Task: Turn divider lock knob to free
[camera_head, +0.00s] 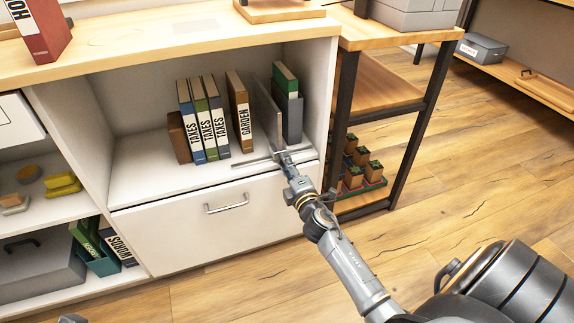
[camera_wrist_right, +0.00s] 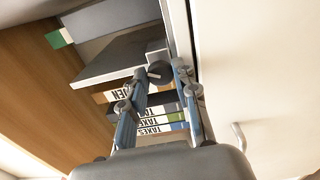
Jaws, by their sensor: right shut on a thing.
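My right gripper (camera_head: 283,157) reaches the divider's foot at the front edge. In the right wrist view the dark round lock knob (camera_wrist_right: 159,72) sits between the fingertips, and the gripper is shut on it. The knob's turn angle cannot be told. In the head view the gripper hides the knob. A small grey part, perhaps my left gripper (camera_head: 72,319), shows at the bottom edge.
A closed drawer (camera_head: 170,225) is below. A black-framed side shelf (camera_head: 385,110) stands to the right.

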